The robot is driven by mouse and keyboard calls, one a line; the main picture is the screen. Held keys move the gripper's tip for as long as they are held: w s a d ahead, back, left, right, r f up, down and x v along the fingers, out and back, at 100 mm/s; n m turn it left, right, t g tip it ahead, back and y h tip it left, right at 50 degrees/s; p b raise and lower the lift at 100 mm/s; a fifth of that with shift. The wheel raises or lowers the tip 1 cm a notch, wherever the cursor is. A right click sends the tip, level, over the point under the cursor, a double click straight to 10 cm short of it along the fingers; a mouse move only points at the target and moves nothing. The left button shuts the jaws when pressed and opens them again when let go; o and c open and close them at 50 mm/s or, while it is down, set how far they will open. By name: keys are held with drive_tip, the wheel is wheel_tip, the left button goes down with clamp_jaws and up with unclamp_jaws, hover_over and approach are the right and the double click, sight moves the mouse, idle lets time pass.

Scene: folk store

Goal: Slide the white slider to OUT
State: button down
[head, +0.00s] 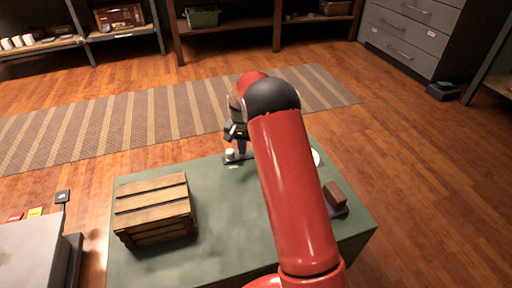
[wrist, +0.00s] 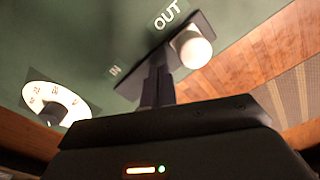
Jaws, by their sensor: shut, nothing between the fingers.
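The white slider (wrist: 193,48) is a round knob on a dark track (wrist: 135,80) set on the green table top. In the wrist view it is at the track's end beside the OUT label (wrist: 167,15); the IN label (wrist: 115,71) is near the other end. The white slider (head: 230,154) also shows small in the head view, at the track's left end. My gripper (wrist: 158,78) is shut and empty, its fingers down at the track just on the IN side of the knob. I cannot tell whether they touch it.
A white dial (wrist: 57,102) is on the table, at left in the wrist view. A wooden crate (head: 155,208) stands on the table's left and a brown block (head: 335,194) on its right. The green table (head: 225,225) is bare between crate and arm.

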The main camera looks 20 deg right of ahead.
drive_tip(key=shift+d, duration=0.1)
drive_tip(key=shift+d, duration=0.9)
wheel_tip(320, 180, up, 9)
drive_tip(key=p, duration=0.4)
